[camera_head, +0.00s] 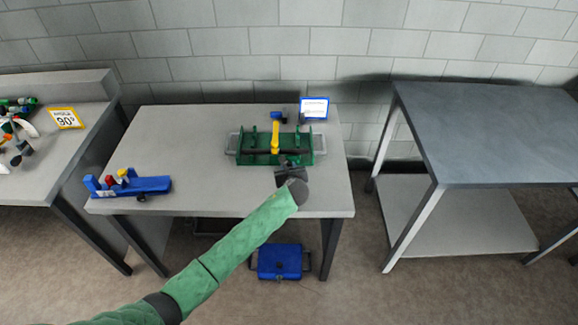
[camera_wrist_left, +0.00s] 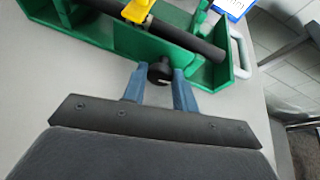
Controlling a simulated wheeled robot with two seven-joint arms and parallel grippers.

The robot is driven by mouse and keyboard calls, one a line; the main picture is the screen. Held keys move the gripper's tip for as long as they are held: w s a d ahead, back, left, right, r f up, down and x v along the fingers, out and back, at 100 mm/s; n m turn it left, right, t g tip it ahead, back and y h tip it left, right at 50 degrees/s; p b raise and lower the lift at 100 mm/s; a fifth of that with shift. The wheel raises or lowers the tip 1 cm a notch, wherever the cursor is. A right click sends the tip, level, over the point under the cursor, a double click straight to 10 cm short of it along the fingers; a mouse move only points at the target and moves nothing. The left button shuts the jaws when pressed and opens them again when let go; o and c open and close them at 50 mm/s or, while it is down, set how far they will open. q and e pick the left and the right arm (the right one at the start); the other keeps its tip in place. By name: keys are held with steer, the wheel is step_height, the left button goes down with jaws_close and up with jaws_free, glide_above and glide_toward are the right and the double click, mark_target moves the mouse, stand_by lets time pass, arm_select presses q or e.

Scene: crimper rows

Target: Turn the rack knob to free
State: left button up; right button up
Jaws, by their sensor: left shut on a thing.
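The green rack (camera_head: 236,157) stands on the middle table, with a yellow clamp piece (camera_head: 275,137) over it and a dark bar lying along it. A black rack knob (camera_wrist_left: 160,71) sticks out from the rack's near side in the left wrist view. My left gripper (camera_wrist_left: 159,78) has its two blue-grey fingers on either side of the knob and is shut on it. In the head view my left gripper (camera_head: 289,168) reaches the rack's front side, and its body hides the knob there. My right gripper is not in view.
A blue tool holder (camera_head: 146,186) stands at the table's left. A blue-framed sign (camera_head: 314,108) stands behind the rack. A blue case (camera_head: 279,262) is below the table. The right table (camera_head: 490,125) is bare; the left bench holds a 90° sign (camera_head: 66,118).

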arm_select(q)
steer(key=shift+a+n+h+p, duration=0.1)
steer(key=shift+n+h+p, duration=0.25)
steer(key=shift+n+h, duration=0.75)
steer(key=shift+n, duration=0.2)
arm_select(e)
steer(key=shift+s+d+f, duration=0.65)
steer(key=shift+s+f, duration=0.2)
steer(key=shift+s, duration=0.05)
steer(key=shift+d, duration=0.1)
arm_select(q)
steer(key=shift+a, duration=0.1)
steer(key=o, duration=1)
steer(key=shift+s, duration=0.1)
